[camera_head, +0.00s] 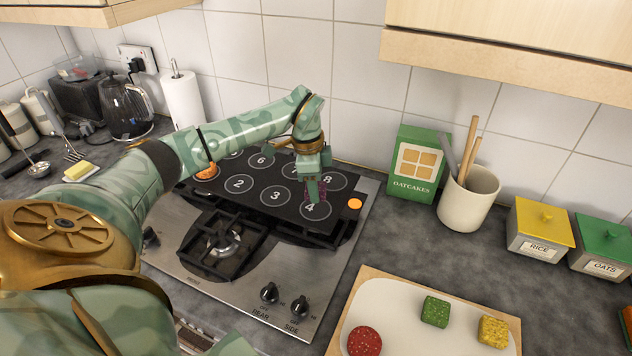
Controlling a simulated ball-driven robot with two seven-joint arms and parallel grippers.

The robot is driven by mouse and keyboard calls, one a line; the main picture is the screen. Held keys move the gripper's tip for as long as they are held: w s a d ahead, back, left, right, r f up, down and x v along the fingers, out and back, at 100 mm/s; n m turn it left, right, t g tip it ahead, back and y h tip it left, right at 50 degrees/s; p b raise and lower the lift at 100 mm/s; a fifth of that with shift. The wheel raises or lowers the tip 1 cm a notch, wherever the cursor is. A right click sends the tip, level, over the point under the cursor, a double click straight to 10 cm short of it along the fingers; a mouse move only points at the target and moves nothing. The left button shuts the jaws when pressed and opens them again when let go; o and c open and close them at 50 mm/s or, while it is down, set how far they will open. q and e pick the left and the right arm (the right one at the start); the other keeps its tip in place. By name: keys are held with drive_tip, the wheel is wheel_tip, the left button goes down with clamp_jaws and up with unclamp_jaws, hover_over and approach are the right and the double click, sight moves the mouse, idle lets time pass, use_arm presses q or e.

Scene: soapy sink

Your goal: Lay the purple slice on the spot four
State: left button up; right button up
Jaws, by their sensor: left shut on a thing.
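My left gripper (313,188) reaches over the black numbered board (258,215) on the hob. It is shut on the purple slice (322,192), which shows only partly around the fingers. The slice is just above or at the far edge of spot four (315,210), a white ring with a 4 at the board's near right. I cannot tell whether the slice touches the board. My right gripper is not in view.
An orange disc (354,203) lies right of spot four; another orange piece (207,172) sits at the left. A green oatcakes box (412,170) and utensil pot (468,200) stand right. A board (400,310) with red, green and yellow pieces lies in front.

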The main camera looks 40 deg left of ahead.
sight(315, 208)
use_arm(q)
drive_tip(key=shift+s+r, duration=0.1)
drive_tip(key=shift+r, duration=0.05)
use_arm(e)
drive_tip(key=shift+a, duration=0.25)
use_arm(q)
drive_tip(key=shift+f, duration=0.2)
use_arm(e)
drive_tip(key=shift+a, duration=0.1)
use_arm(q)
drive_tip(key=shift+f+b, duration=1)
drive_tip(key=shift+f, duration=1.05)
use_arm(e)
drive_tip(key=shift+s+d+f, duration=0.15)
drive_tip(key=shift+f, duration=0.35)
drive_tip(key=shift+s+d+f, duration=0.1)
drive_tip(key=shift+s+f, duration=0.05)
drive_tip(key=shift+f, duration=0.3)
use_arm(q)
drive_tip(key=shift+f, duration=0.3)
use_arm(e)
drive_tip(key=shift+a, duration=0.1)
use_arm(q)
drive_tip(key=o, duration=1.1)
drive_tip(key=shift+c, duration=0.2)
